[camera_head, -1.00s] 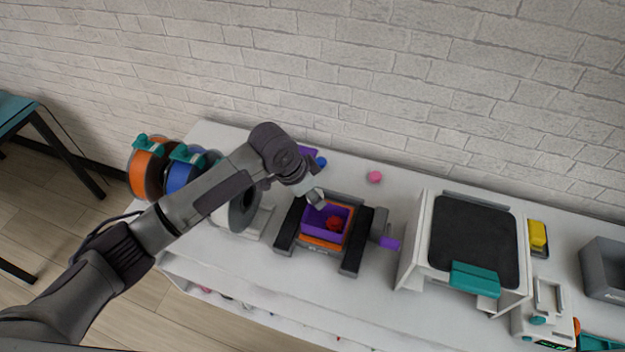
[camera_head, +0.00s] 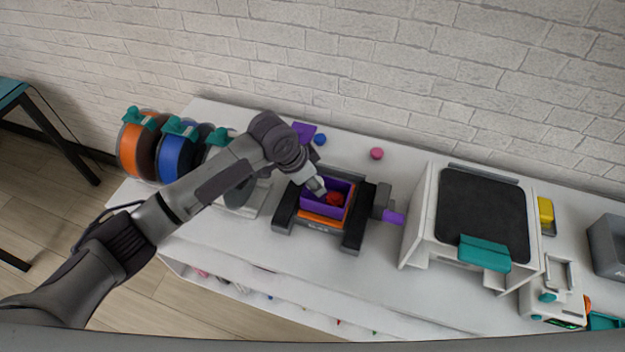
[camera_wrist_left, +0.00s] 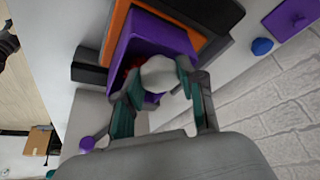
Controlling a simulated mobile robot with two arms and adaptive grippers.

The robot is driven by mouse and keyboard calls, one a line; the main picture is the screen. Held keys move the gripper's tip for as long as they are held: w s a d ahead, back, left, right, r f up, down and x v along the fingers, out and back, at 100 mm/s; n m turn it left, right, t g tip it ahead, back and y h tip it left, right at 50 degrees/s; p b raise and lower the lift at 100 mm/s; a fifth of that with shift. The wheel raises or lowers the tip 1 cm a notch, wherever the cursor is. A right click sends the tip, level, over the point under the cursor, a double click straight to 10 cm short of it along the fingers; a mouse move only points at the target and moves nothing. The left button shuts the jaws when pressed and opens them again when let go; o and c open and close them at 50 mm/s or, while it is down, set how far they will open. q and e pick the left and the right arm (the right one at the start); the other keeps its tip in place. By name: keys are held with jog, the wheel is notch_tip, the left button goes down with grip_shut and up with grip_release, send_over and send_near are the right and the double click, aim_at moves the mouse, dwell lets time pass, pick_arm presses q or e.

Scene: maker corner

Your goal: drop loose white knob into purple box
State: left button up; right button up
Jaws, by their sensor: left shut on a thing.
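The purple box (camera_head: 346,187) sits on an orange plate (camera_head: 320,215) between dark rails of a machine on the white table. A red knob (camera_head: 335,199) lies inside it. My left gripper (camera_head: 318,190) is over the left part of the box. In the left wrist view its teal fingers (camera_wrist_left: 160,88) are shut on the white knob (camera_wrist_left: 158,73), which is held at the box opening and hides part of its inside. The purple box also shows there (camera_wrist_left: 157,38). My right gripper is in neither view.
A blue knob (camera_head: 320,139) and a pink knob (camera_head: 377,153) lie behind the machine, near a purple lid-like piece (camera_head: 303,132). Filament spools (camera_head: 175,155) stand at left. A white machine with a dark top (camera_head: 483,215) stands at right.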

pick_arm(q)
jog(key=shift+s+a+f, duration=0.1)
jog(key=shift+s+f, duration=0.2)
jog(key=shift+f, duration=0.35)
jog(key=shift+s+a+f, duration=0.1)
jog(key=shift+s+f, duration=0.2)
jog(key=shift+f, duration=0.3)
jog(key=shift+w+d+f, duration=0.15)
jog(key=shift+w, duration=0.4)
jog(key=o, duration=0.6)
jog(key=shift+w, duration=0.1)
jog(key=shift+o, duration=1.3)
jog(key=shift+s+r, duration=0.2)
jog(key=shift+r, duration=0.15)
jog(key=shift+w, duration=0.15)
